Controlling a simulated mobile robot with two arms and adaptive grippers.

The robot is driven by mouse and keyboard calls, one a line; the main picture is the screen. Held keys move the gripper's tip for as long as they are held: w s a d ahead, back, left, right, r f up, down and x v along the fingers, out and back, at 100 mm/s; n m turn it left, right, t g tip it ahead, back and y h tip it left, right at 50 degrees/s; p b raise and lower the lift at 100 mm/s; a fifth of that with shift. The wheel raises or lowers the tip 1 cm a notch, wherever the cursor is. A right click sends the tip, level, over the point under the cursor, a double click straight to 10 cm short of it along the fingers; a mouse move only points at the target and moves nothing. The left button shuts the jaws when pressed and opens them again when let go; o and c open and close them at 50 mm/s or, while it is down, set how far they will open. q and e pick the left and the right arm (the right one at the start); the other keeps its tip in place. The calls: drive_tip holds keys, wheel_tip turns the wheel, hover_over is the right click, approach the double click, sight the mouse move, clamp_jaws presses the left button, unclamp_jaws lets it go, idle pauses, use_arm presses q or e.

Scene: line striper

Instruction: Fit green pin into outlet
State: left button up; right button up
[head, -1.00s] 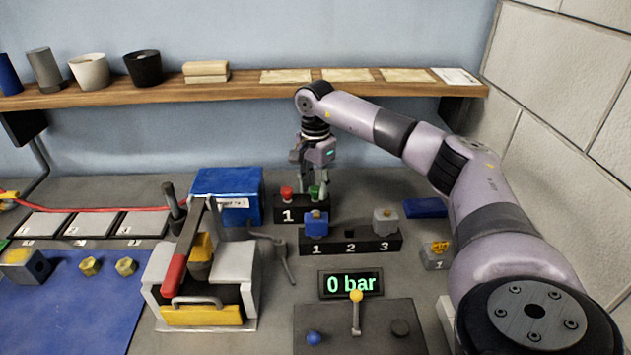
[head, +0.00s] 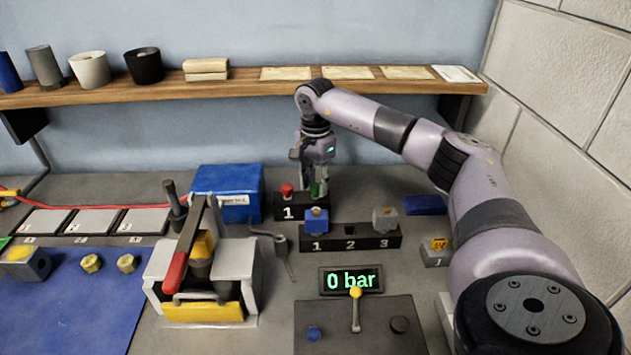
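The green pin (head: 316,189) stands upright at the right end of a small black rack (head: 288,214) marked 1, with a red pin (head: 287,190) at its left. My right gripper (head: 316,182) points down over the green pin, its fingers at the pin's upper part. The fingers are small and dark, so I cannot tell whether they are closed on it. No part is clearly labelled as the outlet. My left gripper is not in view.
A black block (head: 350,241) marked 1, 2, 3 stands in front of the rack, with blue and grey pieces on it. A blue box (head: 226,190) and a red-handled press (head: 200,265) stand to the left. A 0 bar display (head: 350,281) is in front.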

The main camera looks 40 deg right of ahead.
clamp_jaws()
drive_tip(key=shift+r+p, duration=0.7)
idle(0.3)
drive_tip(key=shift+r+p, duration=2.75)
drive_tip(key=shift+r, duration=0.55)
